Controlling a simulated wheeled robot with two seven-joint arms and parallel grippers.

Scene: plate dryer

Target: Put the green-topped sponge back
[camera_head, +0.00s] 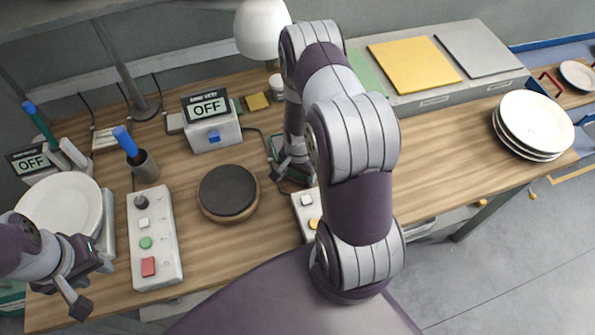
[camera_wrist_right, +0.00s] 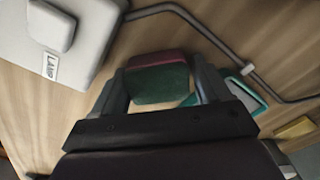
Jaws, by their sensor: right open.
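A block-shaped sponge (camera_wrist_right: 160,82), green on its near face and dark red along its far edge, shows in the right wrist view. My right gripper (camera_wrist_right: 163,88) is open with one finger on each side of it; I cannot tell whether either finger touches it. A green-rimmed tray (camera_wrist_right: 247,97) lies just right of the sponge, partly hidden by the right finger. In the head view my right arm covers most of that spot, and the sponge cannot be made out. My left gripper (camera_head: 94,284) is open and empty at the lower left, near the white plate.
A grey box marked LAMP (camera_wrist_right: 70,45) and a bent metal rod (camera_wrist_right: 205,35) are close to my right gripper. A button panel (camera_head: 156,238), a round dark pad (camera_head: 228,190) and an OFF display box (camera_head: 212,132) stand left of my right arm. Stacked plates (camera_head: 535,121) stand right.

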